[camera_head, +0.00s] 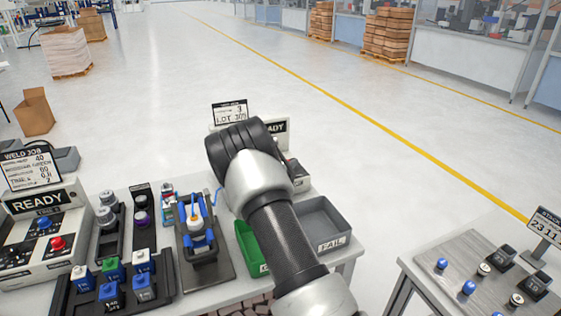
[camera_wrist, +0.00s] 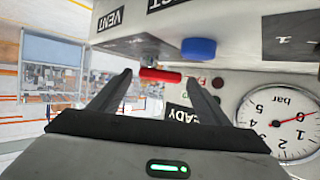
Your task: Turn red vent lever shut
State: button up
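The red vent lever (camera_wrist: 161,75) shows in the wrist view as a short red bar lying crosswise under the edge of a white panel. A VENT label (camera_wrist: 110,18) sits on that panel, seen upside down. My gripper (camera_wrist: 160,77) is open, with one dark finger on each side of the lever in the picture. I cannot tell whether the lever is truly between the fingertips or just beyond them; no contact is visible. In the head view my arm covers the lever and the gripper.
In the wrist view, a blue knob (camera_wrist: 198,48) sticks out close to the lever, and a pressure gauge (camera_wrist: 280,120) is at right. In the head view, a green bin (camera_head: 247,243) and a grey bin (camera_head: 322,222) stand near my arm. A fixture (camera_head: 200,240) stands left of it.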

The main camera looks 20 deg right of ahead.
jog(key=v, duration=1.7)
jog(key=shift+r, duration=0.2)
jog(key=shift+a, duration=0.1)
jog(key=s+a+r+n+y+p, duration=0.25)
jog(key=s+a+r+y, duration=0.3)
jog(key=r, duration=0.45)
jog(key=s+a+r+n+y+p, duration=0.1)
jog(key=s+a+r+n+y, duration=0.2)
jog(key=s+a+r+y, duration=0.45)
jog(key=s+d+r+n+g+h+p, duration=0.1)
jog(key=s+d+g+h, duration=0.1)
jog(key=s, duration=1.1)
jog(key=s+d+r+n+g+h+p, duration=0.1)
jog(key=s+d+r+n+g+p, duration=0.1)
jog(key=s, duration=1.1)
jog(key=shift+s+d+r+g+h, duration=0.3)
jog(key=shift+s+d+h, duration=0.1)
jog(key=shift+d, duration=0.2)
